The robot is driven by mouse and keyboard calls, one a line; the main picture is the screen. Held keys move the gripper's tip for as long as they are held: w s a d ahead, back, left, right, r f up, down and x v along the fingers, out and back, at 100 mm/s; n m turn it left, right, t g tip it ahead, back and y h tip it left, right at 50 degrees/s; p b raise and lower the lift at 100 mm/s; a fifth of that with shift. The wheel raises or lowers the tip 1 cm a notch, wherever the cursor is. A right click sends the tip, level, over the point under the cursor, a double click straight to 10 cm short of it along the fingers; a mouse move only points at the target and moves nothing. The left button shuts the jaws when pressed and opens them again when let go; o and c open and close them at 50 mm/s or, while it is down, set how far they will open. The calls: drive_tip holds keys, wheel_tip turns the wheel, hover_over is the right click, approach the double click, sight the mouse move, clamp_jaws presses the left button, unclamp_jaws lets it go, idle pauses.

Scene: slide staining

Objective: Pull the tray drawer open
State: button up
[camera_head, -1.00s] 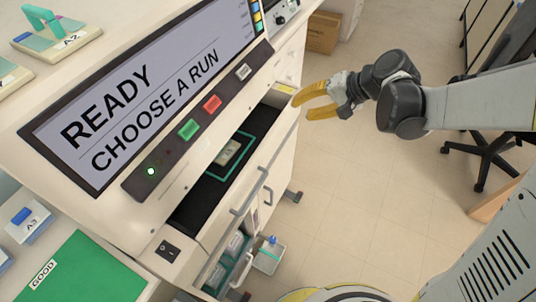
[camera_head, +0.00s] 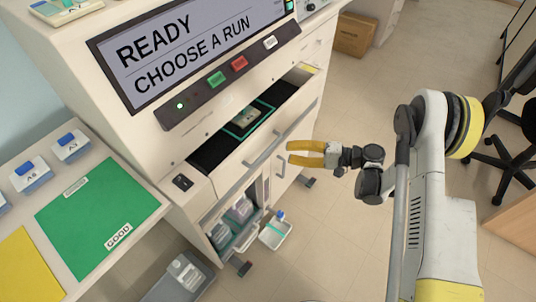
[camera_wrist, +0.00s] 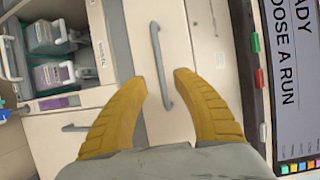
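The tray drawer (camera_head: 228,172) stands partly open below the machine's screen. Its dark inside shows a teal outline with a small pale block (camera_head: 248,117) in it. A grey bar handle (camera_head: 265,150) is on the drawer front, and it also shows in the wrist view (camera_wrist: 160,65). My gripper (camera_head: 291,153) is open and empty in front of the drawer, just right of the handle in the head view. In the wrist view the two yellow fingers (camera_wrist: 161,80) frame the lower part of the handle, with gaps on both sides. I see no contact.
The screen (camera_head: 200,45) reads READY, CHOOSE A RUN. Below the drawer are an open shelf of bottles (camera_head: 235,215) and another handle (camera_head: 281,168). A green GOOD mat (camera_head: 95,215) lies left.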

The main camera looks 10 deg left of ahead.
sight(268, 149)
drive_tip(key=a, duration=0.2)
drive_tip(key=a+f, duration=0.1)
drive_tip(key=a, duration=0.5)
drive_tip(key=shift+a+f+b, duration=0.25)
drive_tip(key=shift+f+b, duration=0.05)
drive_tip(key=shift+b, duration=0.1)
clamp_jaws()
